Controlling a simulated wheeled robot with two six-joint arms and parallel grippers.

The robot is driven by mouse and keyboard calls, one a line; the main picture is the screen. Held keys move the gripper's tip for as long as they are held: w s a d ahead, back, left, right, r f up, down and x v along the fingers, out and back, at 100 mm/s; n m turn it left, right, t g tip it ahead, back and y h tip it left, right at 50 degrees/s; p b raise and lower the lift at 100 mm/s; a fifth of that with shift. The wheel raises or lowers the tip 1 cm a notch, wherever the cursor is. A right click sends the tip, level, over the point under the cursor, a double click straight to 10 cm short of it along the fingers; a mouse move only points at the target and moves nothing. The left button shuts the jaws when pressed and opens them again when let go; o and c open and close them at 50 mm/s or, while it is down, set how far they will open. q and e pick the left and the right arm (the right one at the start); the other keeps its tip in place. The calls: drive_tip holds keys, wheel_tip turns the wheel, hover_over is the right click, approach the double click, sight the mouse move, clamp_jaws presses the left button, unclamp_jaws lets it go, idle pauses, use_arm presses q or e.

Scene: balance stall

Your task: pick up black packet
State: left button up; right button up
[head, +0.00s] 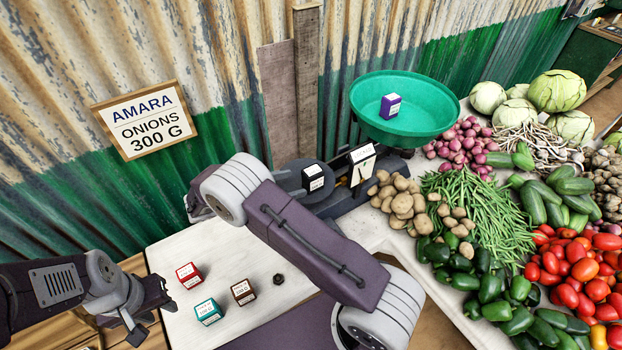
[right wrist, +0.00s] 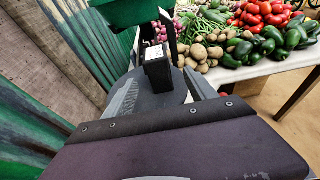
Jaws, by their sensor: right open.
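The black packet (head: 313,178) with a white label stands upright on the round grey plate of the balance in the head view. It also shows in the right wrist view (right wrist: 157,74), straight ahead. My right gripper (right wrist: 160,78) is open, its two fingers spread on either side of the packet in that view. I cannot tell whether they touch it. In the head view my right arm hides most of that gripper. My left gripper (head: 150,312) is over the left edge of the table, apart from the packets, with its jaws apart and empty.
A green pan (head: 430,112) on the balance holds a purple packet (head: 391,106). Red (head: 189,275), teal (head: 208,312) and brown (head: 243,292) packets and a small dark knob-like piece (head: 278,279) sit on the white table. Potatoes (head: 402,203) and other vegetables crowd the right. A corrugated wall stands behind.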

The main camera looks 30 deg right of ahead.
sight(305, 179)
drive_tip(key=d, duration=0.1)
drive_tip(key=w+d+f, duration=0.1)
drive_tip(key=shift+w+d+f+p, duration=0.15)
drive_tip(key=shift+w+d+p, duration=0.05)
drive_tip(key=shift+d+p, duration=0.15)
drive_tip(key=shift+d, duration=0.2)
drive_tip(key=d, duration=0.1)
drive_tip(key=s+d+p, duration=0.1)
drive_tip(key=shift+d+r, duration=0.2)
drive_tip(key=shift+d, duration=0.1)
drive_tip(key=shift+f+p+x, duration=0.25)
drive_tip(key=shift+p+x, duration=0.1)
drive_tip(key=shift+x, duration=0.85)
drive_tip(key=shift+w+f, duration=0.2)
drive_tip(key=shift+w, duration=0.1)
drive_tip(key=shift+s+r, duration=0.15)
drive_tip(key=c, duration=0.6)
drive_tip(key=shift+a, duration=0.1)
drive_tip(key=c, duration=0.6)
use_arm(q)
drive_tip(key=shift+w+d+r, duration=0.1)
drive_tip(key=shift+w+r, duration=0.1)
drive_tip(key=shift+r, duration=0.45)
drive_tip(key=shift+w+d+r, duration=0.1)
drive_tip(key=shift+w+r, duration=0.1)
drive_tip(key=shift+r, duration=0.4)
use_arm(e)
clamp_jaws()
use_arm(q)
drive_tip(key=shift+a, duration=0.1)
